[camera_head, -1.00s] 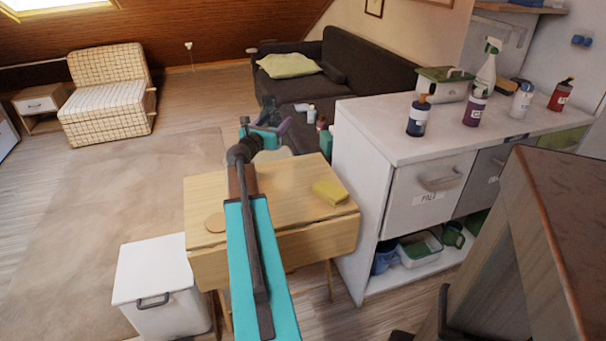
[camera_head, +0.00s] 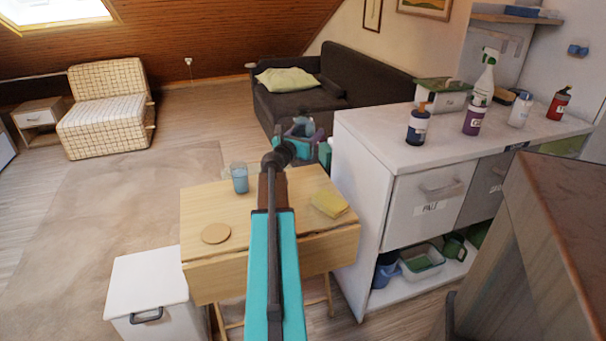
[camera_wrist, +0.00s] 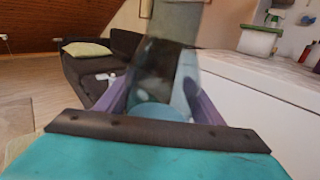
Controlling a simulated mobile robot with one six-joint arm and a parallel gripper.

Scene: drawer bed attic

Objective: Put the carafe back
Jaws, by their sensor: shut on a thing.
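The carafe (camera_wrist: 165,55) is a clear, greyish see-through vessel with a bluish lower part. It stands between the purple fingers of my gripper (camera_wrist: 160,105) in the wrist view, and my gripper is shut on it. In the head view my gripper (camera_head: 304,135) is beyond the far edge of the wooden table (camera_head: 200,205), in front of the dark sofa. The carafe is small there and mostly hidden by my gripper and arm. A round coaster (camera_head: 215,233) lies bare at the table's front left.
A blue glass (camera_head: 239,177) stands at the table's back left, and a yellow sponge (camera_head: 329,203) lies at its right. A white counter (camera_head: 385,155) with several bottles adjoins on the right. A white bin (camera_head: 148,285) stands front left. The sofa (camera_head: 375,85) is behind.

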